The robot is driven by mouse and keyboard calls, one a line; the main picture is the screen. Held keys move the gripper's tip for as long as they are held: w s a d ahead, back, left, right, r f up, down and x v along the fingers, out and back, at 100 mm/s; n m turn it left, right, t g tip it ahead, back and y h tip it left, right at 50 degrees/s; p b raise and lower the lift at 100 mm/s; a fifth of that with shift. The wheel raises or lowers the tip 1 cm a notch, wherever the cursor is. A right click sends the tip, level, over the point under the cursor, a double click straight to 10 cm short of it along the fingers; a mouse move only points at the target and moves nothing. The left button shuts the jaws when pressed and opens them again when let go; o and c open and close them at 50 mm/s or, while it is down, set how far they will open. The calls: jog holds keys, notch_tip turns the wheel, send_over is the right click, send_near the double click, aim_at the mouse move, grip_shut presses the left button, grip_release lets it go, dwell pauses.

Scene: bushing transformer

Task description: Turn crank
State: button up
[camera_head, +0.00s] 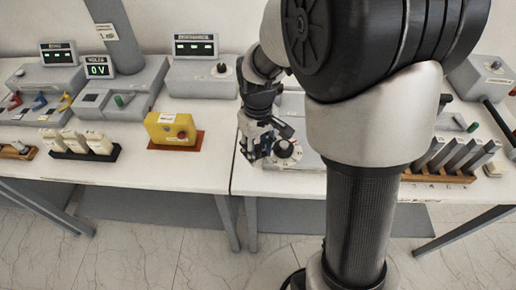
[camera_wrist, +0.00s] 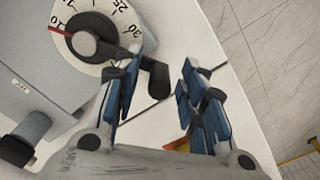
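The crank is a dark arm with a round hub (camera_wrist: 84,43) and a black handle (camera_wrist: 158,80) at its end. It is mounted on a white numbered dial (camera_wrist: 108,12) on a grey box (camera_wrist: 30,60), with a red line near the 0 mark. My gripper (camera_wrist: 162,66) is open, with two blue-padded fingers. In the head view, my gripper (camera_head: 256,148) is just left of the dial (camera_head: 288,150).
A yellow box (camera_head: 170,128) stands left of my gripper on the neighbouring table. Grey devices with displays (camera_head: 195,46) stand behind it. The table's front edge is close to the dial.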

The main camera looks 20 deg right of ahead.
jog(key=shift+c, duration=0.3)
grip_shut()
dwell(0.4)
